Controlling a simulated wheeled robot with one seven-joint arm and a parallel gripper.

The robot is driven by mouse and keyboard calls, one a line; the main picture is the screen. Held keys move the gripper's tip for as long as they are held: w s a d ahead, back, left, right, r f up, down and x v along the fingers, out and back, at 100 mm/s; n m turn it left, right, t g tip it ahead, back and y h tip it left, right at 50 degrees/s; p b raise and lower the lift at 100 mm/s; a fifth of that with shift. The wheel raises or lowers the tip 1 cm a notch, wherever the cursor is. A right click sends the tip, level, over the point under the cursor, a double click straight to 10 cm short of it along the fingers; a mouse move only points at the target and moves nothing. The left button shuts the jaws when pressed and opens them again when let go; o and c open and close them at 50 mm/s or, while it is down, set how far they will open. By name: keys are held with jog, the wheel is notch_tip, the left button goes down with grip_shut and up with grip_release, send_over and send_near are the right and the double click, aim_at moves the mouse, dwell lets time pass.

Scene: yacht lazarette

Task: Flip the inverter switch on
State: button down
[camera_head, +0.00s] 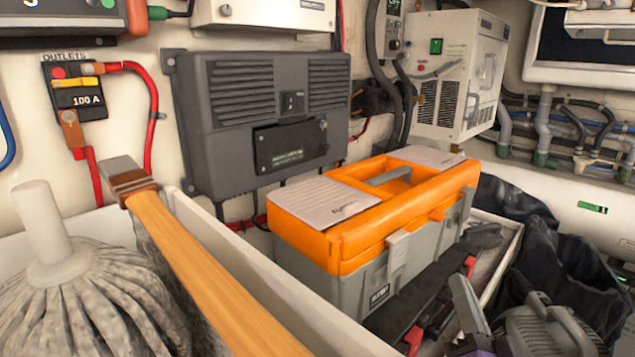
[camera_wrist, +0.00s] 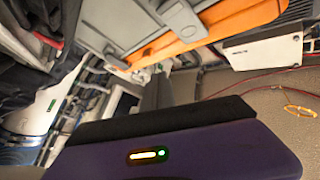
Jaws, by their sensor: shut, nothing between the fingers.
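A dark grey vented box (camera_head: 268,115) hangs on the wall; I take it to be the inverter. A small dark switch (camera_head: 293,102) sits between its two vent grilles, above a black panel. The switch is too small to tell its position. A white unit (camera_head: 450,75) to the right carries a green rocker (camera_head: 436,46). My gripper (camera_head: 466,310) is low at the right, partly cut off by the frame, in front of the toolbox and well apart from the grey box. It is shut and empty. Its purple body (camera_wrist: 180,150) fills the bottom of the wrist view.
An orange and grey toolbox (camera_head: 375,212) stands in front of the grey box's lower right; it also shows in the wrist view (camera_wrist: 205,30). A mop (camera_head: 75,290) and a wooden handle (camera_head: 205,275) fill the left foreground. Black bags (camera_head: 575,265) lie at right.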

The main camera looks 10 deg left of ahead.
aim_at(291, 97)
jog(key=w+a+r+m+g+y+b, duration=0.1)
jog(key=w+a+r+y, duration=0.3)
jog(key=w+r, duration=0.45)
jog(key=w+a+r+g+y, duration=0.1)
jog(key=w+a+r+y, duration=0.35)
jog(key=r, duration=0.65)
jog(key=a+r+m+g+y, duration=0.1)
jog(key=a+r+g+y, duration=0.3)
jog(key=a+g, duration=0.3)
jog(key=shift+s+a+b, duration=0.15)
jog(key=shift+a+b, duration=0.15)
jog(key=shift+a, duration=0.65)
jog(key=shift+y, duration=0.25)
jog(key=p+x, duration=0.3)
jog(key=x, duration=1.1)
jog(key=shift+s+a+f, duration=0.1)
jog(key=shift+f, duration=0.05)
jog(key=shift+p, duration=0.35)
